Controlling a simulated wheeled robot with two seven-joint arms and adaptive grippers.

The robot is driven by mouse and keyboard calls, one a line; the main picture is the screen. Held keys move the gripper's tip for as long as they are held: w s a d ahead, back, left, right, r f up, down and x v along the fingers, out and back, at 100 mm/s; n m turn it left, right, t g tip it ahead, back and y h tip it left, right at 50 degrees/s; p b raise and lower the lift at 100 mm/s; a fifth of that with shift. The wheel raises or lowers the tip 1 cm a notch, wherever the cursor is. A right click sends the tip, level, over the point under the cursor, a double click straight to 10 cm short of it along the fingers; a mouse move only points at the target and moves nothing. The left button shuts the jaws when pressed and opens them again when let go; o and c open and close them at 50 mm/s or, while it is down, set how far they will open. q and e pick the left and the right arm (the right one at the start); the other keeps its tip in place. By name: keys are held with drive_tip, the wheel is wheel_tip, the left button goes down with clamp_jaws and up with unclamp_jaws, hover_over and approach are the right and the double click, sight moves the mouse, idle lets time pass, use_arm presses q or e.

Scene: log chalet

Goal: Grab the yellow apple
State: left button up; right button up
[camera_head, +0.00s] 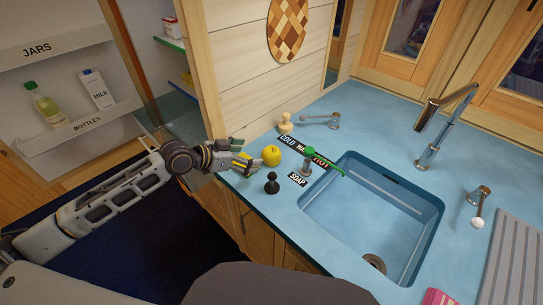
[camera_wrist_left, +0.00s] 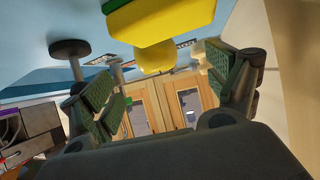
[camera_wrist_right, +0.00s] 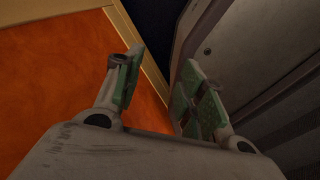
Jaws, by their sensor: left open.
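The yellow apple (camera_head: 271,155) stands on the blue counter near its left edge. My left gripper (camera_head: 243,157) is open at that edge, just left of the apple and pointing toward it. In the left wrist view, a round yellow shape that looks like the apple (camera_wrist_left: 156,61) lies beyond the open fingers (camera_wrist_left: 163,72). A yellow and green block (camera_wrist_left: 160,22), possibly a sponge, hides its upper part there. Neither finger visibly touches the apple. My right gripper (camera_wrist_right: 162,65) is open and empty in the right wrist view, over an orange-brown surface.
A black pawn-like piece (camera_head: 271,184) stands close in front of the apple, and a cream one (camera_head: 285,124) behind it. A soap dispenser with a green spout (camera_head: 308,160) and the sink (camera_head: 375,205) are to the right. A wooden wall (camera_head: 250,65) rises behind my left gripper.

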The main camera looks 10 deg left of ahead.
sight(265, 155)
use_arm(q)
drive_tip(key=shift+w+d+f, duration=0.25)
drive_tip(key=shift+w+d, duration=0.15)
drive_tip(key=shift+d, duration=0.05)
drive_tip(key=shift+w+d+f, duration=0.3)
drive_tip(key=shift+w+d, duration=0.05)
drive_tip(key=shift+w+d+f, duration=0.2)
drive_tip(key=shift+w+d, duration=0.05)
drive_tip(key=shift+w, duration=0.05)
drive_tip(key=shift+d+f, duration=0.1)
drive_tip(key=shift+w+d, duration=0.1)
drive_tip(key=shift+d, duration=0.05)
drive_tip(key=shift+w+d, duration=0.2)
drive_tip(key=shift+d, duration=0.1)
drive_tip(key=shift+w+d+f+p, duration=0.2)
drive_tip(key=shift+w+d+p, duration=0.1)
drive_tip(key=shift+d, duration=0.2)
drive_tip(key=shift+w+d+f, duration=0.1)
drive_tip(key=shift+w+d, duration=0.05)
drive_tip(key=shift+d, duration=0.1)
drive_tip(key=shift+x, duration=0.95)
drive_tip(key=shift+w+d+f, duration=0.15)
drive_tip(key=shift+w+f, duration=0.05)
use_arm(e)
drive_tip(key=shift+w+a+r, duration=0.45)
drive_tip(key=shift+a+r, duration=0.05)
